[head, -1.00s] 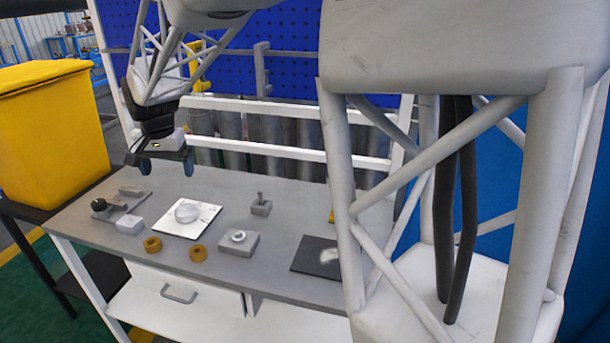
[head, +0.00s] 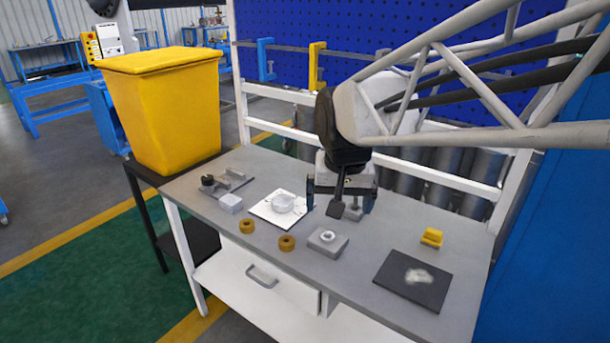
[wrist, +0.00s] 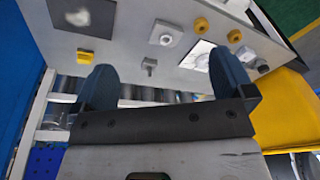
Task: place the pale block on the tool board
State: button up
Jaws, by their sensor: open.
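The pale block (head: 231,203) sits on the grey table near its left end, left of a white plate; it shows partly in the wrist view (wrist: 245,53) beside a finger. My gripper (head: 340,198) is open and empty above the back middle of the table, right of the white plate and apart from the pale block. Its two blue fingers (wrist: 163,62) stand wide apart in the wrist view.
The white plate (head: 265,211) carries a clear round part. Two brass rings (head: 287,243), a grey block with a ring (head: 327,243), a yellow block (head: 432,237) and a dark mat (head: 390,283) lie around. A small pegged block (wrist: 149,66) is near my gripper.

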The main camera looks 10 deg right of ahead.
jog(key=s+d+f+n, duration=0.1)
jog(key=s+f, duration=0.1)
jog(key=s, duration=0.5)
jog(key=s+d+f+n, duration=0.1)
jog(key=s+d+f, duration=0.1)
jog(key=s, duration=0.5)
jog(key=shift+s+d+f+t, duration=0.15)
jog(key=shift+s+f+t, duration=0.05)
jog(key=shift+s+t, duration=0.15)
